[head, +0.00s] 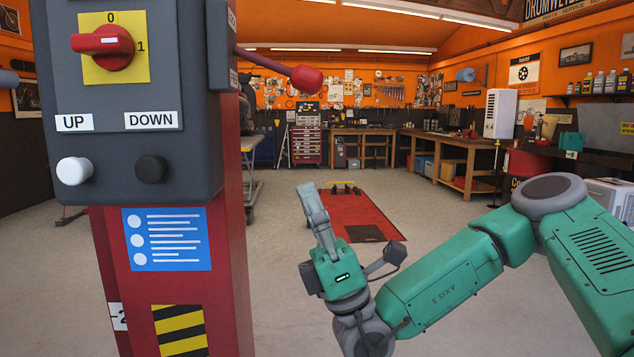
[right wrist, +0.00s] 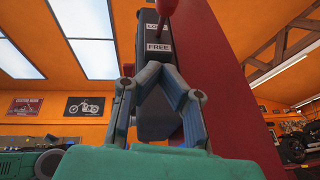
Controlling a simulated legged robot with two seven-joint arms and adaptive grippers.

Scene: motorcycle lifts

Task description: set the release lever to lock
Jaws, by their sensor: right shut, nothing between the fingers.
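The release lever (head: 307,79) is a dark red rod with a bright red knob, sticking out from the right side of the grey control box (head: 120,190). In the right wrist view its red knob (right wrist: 169,8) shows at the top edge, partly over the LOCK label (right wrist: 151,24). The FREE label (right wrist: 158,47) is below that. Which setting the lever is in I cannot tell. My right gripper (head: 309,190) is shut and empty, pointing up, below the knob and apart from it; its fingertips also show in the right wrist view (right wrist: 155,70). My left gripper is out of view.
The box sits on a red post (head: 232,270) and carries a red rotary switch (head: 103,47) and UP and DOWN buttons. A red lift platform (head: 350,215) lies on the floor behind my right gripper. Workbenches line the far wall. Open floor lies between.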

